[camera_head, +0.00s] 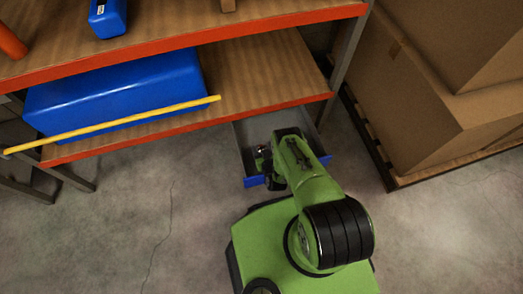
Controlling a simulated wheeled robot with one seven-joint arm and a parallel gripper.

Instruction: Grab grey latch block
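My green arm reaches down to an open grey drawer with a blue front (253,182) under the right end of the shelf. My gripper (262,158) is at or over this drawer. It is dark, small and partly covered by my arm, so its fingers cannot be made out. I cannot make out a grey latch block in this view. My arm hides much of the drawer's inside.
An orange-edged shelf (262,84) carries a large blue case (120,88) and a yellow bar (115,124) that sticks out past its front edge. Cardboard boxes (420,100) stand on a dark pallet at the right. The concrete floor (130,230) at the left is clear.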

